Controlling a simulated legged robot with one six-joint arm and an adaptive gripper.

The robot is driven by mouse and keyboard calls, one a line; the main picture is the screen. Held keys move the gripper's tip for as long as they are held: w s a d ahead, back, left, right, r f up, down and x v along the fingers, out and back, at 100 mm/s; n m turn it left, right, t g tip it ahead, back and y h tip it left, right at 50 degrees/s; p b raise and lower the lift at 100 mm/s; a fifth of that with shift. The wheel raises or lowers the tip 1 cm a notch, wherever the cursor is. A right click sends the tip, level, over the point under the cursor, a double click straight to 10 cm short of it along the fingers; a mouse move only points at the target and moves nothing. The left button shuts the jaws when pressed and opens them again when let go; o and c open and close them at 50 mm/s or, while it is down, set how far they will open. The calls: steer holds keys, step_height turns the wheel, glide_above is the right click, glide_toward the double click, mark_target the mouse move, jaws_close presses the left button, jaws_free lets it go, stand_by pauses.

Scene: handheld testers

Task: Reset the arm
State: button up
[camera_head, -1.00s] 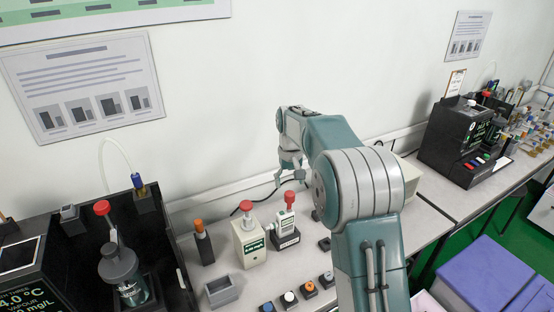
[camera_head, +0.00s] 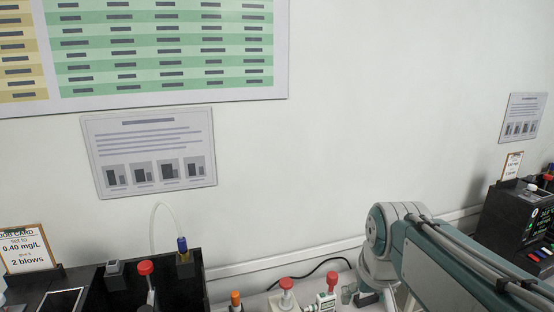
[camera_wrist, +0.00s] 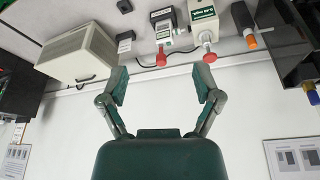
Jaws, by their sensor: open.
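My gripper (camera_wrist: 161,90) shows in the wrist view with its two fingers spread apart and nothing between them. That view is upside down, with the bench and the testers along its top. A white tester with a red mouthpiece (camera_wrist: 204,28) and a smaller white tester with a red top (camera_wrist: 163,30) stand on the bench beyond the fingers, apart from them. In the head view my arm reaches in from the lower right, low in front of the wall. The fingers cannot be made out clearly there.
A black station (camera_head: 180,285) with a tube stands at lower left, beside a job card (camera_head: 27,248). Another black station (camera_head: 515,222) is at far right. The wrist view shows a beige box (camera_wrist: 80,55) and an orange-tipped tester (camera_wrist: 248,35).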

steer(key=s+f+t, duration=0.2)
steer(key=s+f, duration=0.1)
steer(key=s, duration=0.9)
steer(key=shift+s+f, duration=0.3)
steer(key=shift+f, duration=0.05)
